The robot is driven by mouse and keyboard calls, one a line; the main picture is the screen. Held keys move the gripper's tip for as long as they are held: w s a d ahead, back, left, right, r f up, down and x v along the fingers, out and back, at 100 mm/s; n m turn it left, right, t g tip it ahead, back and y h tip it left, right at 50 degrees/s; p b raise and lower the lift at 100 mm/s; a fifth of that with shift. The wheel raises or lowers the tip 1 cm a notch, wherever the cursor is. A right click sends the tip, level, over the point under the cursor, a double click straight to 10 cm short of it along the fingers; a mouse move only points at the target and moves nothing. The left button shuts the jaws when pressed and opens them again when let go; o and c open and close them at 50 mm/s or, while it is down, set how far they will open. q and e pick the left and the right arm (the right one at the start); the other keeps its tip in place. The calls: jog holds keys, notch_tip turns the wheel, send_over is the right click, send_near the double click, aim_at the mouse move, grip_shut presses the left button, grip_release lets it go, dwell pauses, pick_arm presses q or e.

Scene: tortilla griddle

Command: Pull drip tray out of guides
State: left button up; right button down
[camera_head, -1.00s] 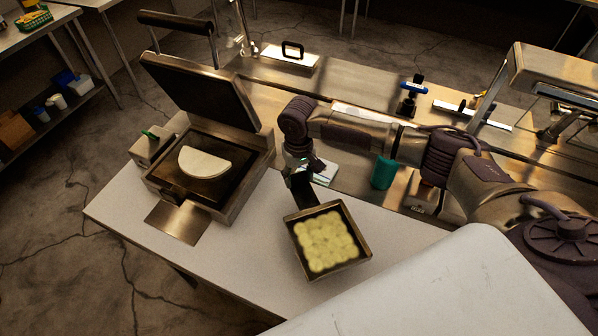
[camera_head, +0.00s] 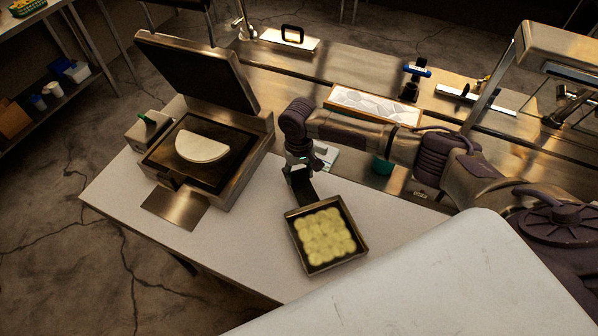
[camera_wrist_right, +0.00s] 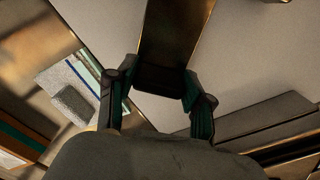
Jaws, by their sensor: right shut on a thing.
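The griddle (camera_head: 232,178) stands open on the left of the white table, a folded tortilla (camera_head: 202,146) on its plate. A flat metal plate (camera_head: 175,208) juts from its front; I cannot tell whether it is the drip tray. My right gripper (camera_head: 298,170) is right of the griddle, shut on a dark, handle-like metal strip (camera_head: 304,190). This strip runs toward a square pan (camera_head: 366,249) of yellow lumps; the join is unclear. The right wrist view shows the strip (camera_wrist_right: 176,35) between the fingers of my gripper (camera_wrist_right: 158,90). My left gripper is out of view.
A cloth (camera_wrist_right: 62,75) and a grey block (camera_wrist_right: 73,104) lie beside the gripper. The table (camera_head: 235,245) is clear between the griddle and the pan.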

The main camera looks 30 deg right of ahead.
jog(key=shift+f, duration=0.5)
jog(key=shift+c, duration=1.8)
grip_release()
notch_tip(320, 180, up, 12)
jog(key=shift+a+f, duration=0.1)
